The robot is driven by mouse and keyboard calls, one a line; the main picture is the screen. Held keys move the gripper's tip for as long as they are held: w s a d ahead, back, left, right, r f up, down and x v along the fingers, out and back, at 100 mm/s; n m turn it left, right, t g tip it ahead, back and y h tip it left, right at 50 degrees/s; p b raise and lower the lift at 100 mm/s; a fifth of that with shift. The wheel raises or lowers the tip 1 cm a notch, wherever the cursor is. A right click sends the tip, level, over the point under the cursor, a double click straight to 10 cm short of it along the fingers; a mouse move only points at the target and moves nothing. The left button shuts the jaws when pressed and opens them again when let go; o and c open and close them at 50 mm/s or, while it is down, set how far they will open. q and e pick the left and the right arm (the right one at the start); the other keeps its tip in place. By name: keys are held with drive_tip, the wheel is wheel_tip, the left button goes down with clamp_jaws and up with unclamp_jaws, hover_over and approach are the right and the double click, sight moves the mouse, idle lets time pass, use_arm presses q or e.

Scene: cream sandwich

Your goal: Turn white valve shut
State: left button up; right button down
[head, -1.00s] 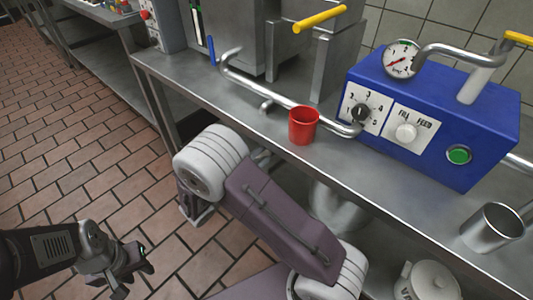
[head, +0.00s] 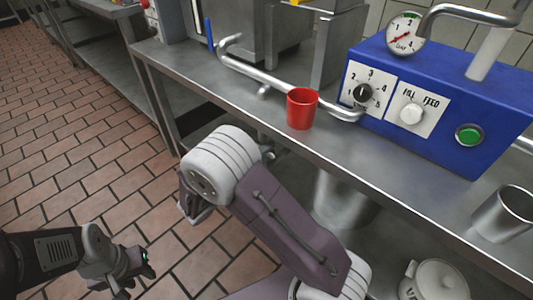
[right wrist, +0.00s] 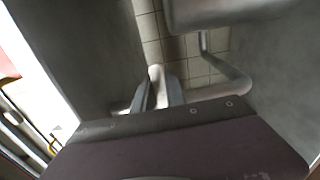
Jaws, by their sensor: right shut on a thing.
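A round white knob (head: 411,114) sits on the white FILL/FEED plate of a blue box on the steel counter. Nothing touches it in the head view. My left gripper (head: 130,275) hangs over the tiled floor at lower left, away from the counter; its fingers look apart and empty. My right gripper cannot be made out in the head view, where my arm links stand in front of the counter. In the right wrist view, my right gripper (right wrist: 158,92) shows two grey fingers close together. They seem shut on a small pale thing that I cannot identify.
The blue box (head: 440,150) also carries a black numbered dial (head: 363,93), a green button (head: 468,135) and a gauge (head: 404,33). A red cup (head: 302,109) stands to its left, near a bent pipe (head: 265,80). A metal cup (head: 502,212) stands at right.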

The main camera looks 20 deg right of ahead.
drive_tip(key=shift+f, duration=0.15)
idle(0.4)
drive_tip(key=c, duration=1.4)
unclamp_jaws()
drive_tip(key=shift+o, duration=0.2)
drive_tip(key=shift+a, duration=0.2)
drive_tip(key=p+v, duration=0.3)
drive_tip(key=v, duration=0.5)
drive_tip(key=shift+s+a+p, duration=0.25)
drive_tip(key=shift+a+p, duration=0.05)
drive_tip(key=shift+p, duration=0.05)
